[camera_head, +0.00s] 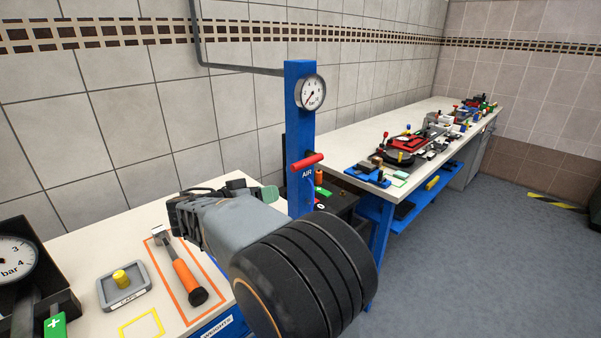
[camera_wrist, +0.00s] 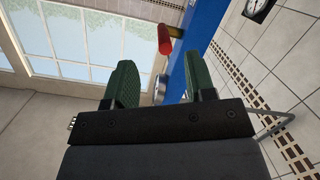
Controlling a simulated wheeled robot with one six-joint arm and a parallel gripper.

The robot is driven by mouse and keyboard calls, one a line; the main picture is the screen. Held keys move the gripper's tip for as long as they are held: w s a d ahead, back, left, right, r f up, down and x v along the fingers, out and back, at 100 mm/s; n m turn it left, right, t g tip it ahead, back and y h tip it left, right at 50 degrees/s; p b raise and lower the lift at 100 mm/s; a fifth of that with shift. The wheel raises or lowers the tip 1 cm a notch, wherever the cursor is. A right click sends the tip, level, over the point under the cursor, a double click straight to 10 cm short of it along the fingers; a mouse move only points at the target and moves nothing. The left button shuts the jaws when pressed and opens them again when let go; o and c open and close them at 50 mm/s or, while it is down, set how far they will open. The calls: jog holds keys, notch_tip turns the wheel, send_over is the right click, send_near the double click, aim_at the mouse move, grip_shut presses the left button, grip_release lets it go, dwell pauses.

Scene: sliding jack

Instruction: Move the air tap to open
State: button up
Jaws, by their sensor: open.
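The air tap's red handle (camera_head: 306,162) sits on a blue post (camera_head: 300,128), above the white "AIR" label. It lies roughly crosswise, with its right end a little higher. My gripper (camera_head: 262,193) is to the lower left of the handle, in front of the post, and apart from it. In the wrist view my gripper (camera_wrist: 163,82) is open and empty, with its green fingers spread. There the red handle (camera_wrist: 164,38) shows beyond the fingertips, roughly in line with the gap. The blue post (camera_wrist: 204,42) is behind the right finger.
A round pressure gauge (camera_head: 311,92) is mounted on the post above the tap. A hammer (camera_head: 178,268) and a grey tray (camera_head: 124,286) with a yellow piece lie on the near bench. A long bench (camera_head: 350,139) with tools stands behind, to the right.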

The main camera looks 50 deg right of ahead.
aim_at(301, 165)
jog(key=d+p, duration=0.1)
jog(key=d, duration=0.4)
jog(key=d+r+m+h+p, duration=0.1)
jog(key=d, duration=0.3)
jog(key=w+d+r+m+h+p, duration=0.1)
jog(key=d, duration=0.4)
jog(key=shift+d, duration=0.3)
grip_shut()
